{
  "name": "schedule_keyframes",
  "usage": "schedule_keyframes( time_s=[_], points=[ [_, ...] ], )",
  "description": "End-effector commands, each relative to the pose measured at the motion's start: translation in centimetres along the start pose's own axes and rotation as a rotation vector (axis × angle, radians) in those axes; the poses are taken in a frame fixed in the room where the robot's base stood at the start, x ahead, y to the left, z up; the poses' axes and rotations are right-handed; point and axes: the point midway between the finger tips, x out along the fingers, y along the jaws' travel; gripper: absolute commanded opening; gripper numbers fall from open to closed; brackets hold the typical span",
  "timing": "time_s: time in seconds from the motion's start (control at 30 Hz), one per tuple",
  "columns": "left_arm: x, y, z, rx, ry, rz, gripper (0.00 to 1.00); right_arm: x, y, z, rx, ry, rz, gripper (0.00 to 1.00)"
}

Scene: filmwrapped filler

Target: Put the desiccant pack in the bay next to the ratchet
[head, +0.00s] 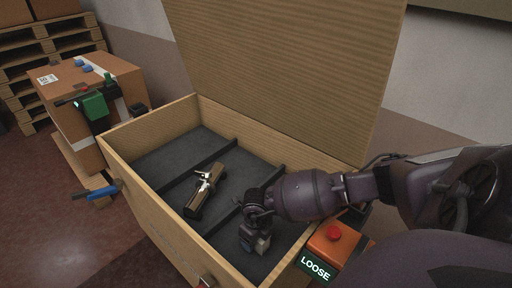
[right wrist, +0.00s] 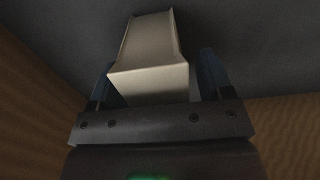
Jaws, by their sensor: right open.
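A pale block (right wrist: 150,60), which I take to be the desiccant pack, is between the open fingers of my right gripper (right wrist: 155,85). In the head view a small part of the pack (head: 263,245) shows beside my right gripper (head: 252,240), low in the right-hand bay (head: 223,238) of the wooden crate. I cannot tell whether the fingers touch it. The ratchet (head: 204,182), silvery on a long brown block, lies in the middle bay, across a dark divider (head: 228,219) from the pack. My left gripper is not in view.
The crate's lid (head: 285,70) stands open behind. The left bay (head: 180,155) looks empty. An orange box with a red button (head: 333,234) and a "LOOSE" sign (head: 315,268) are at the crate's right. A carton (head: 120,85) with a green tool (head: 95,105) stands left.

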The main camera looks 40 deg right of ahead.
Motion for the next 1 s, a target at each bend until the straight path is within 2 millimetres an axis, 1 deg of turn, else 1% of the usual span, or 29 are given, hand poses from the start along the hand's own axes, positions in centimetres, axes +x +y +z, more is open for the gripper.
schedule_keyframes(
  time_s=[0.17, 0.3, 0.4, 0.6, 0.8, 1.0],
  points=[
    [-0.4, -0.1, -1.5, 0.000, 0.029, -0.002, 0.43, -2.9, -0.1, 0.3, 0.000, -0.012, -0.001, 0.73],
    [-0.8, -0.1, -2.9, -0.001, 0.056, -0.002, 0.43, -5.8, -0.1, 0.4, 0.000, -0.015, -0.001, 0.73],
    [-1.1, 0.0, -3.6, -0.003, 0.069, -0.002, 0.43, -7.7, -0.1, 0.3, 0.001, -0.013, -0.001, 0.73],
    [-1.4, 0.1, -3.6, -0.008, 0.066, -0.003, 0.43, -10.6, 0.0, 0.2, 0.000, -0.008, 0.000, 0.73],
    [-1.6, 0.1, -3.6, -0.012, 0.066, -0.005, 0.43, -12.0, -0.1, 0.1, 0.000, -0.003, -0.001, 0.73],
    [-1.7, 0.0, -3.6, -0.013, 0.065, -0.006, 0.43, -12.1, 0.0, 0.0, 0.000, -0.001, 0.000, 0.73]
  ],
)
